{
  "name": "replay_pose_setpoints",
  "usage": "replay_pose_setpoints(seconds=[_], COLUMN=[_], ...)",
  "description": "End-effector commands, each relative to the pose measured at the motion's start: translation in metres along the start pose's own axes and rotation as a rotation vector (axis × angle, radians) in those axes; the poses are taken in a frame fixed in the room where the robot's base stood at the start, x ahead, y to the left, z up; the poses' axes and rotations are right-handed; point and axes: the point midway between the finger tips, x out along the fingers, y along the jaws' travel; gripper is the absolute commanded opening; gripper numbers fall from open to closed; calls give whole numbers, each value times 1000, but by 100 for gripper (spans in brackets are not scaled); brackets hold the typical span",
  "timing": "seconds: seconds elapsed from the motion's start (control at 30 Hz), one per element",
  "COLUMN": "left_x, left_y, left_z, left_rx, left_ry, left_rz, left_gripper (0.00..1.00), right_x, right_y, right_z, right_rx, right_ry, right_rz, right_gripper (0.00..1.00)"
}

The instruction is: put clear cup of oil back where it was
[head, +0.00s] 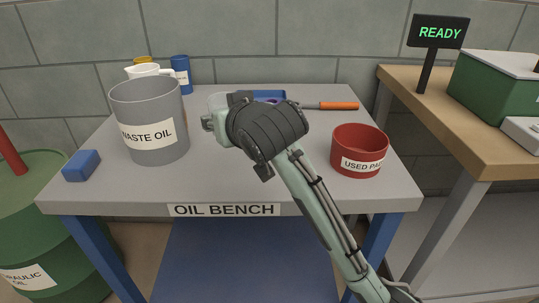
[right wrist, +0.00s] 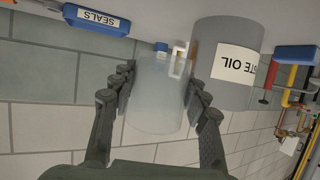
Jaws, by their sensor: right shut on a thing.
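A clear cup (right wrist: 155,108) is between the two fingers of my right gripper (right wrist: 159,86) in the right wrist view, which shows the scene upside down. The fingers press on its sides. It looks hazy and see-through, and I cannot make out how much oil is in it. In the head view my right arm comes in from the lower right, and its wrist covers the fingers and most or all of the cup. I cannot tell whether the cup touches the bench (head: 140,185). My left gripper is in neither view.
The grey waste oil bucket (head: 150,108) stands left of the wrist, with a white jug (head: 145,70) and blue can (head: 181,75) behind it. A blue seals tray (right wrist: 97,18), an orange-handled tool (head: 338,106), a red used-parts bowl (head: 359,145) and a blue block (head: 81,166) are also there.

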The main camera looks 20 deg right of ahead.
Motion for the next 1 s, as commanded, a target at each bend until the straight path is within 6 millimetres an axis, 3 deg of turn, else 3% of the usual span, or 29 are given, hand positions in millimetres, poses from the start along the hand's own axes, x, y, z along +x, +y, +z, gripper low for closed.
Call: replay_pose_setpoints(seconds=[0.2,0.4,0.57,0.8,1.0], left_x=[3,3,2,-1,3], left_y=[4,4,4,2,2], left_z=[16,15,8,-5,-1], left_rx=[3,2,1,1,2], left_ry=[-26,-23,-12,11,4], left_rz=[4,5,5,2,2], left_gripper=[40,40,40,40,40], right_x=[-3,-4,-3,9,11], right_y=[52,81,88,88,88], right_z=[36,56,64,95,97], right_rx=[-3,-1,0,-1,0], right_ry=[-4,-1,-1,-3,1], right_rz=[5,2,0,1,0], right_gripper=[17,17,17,17,17])
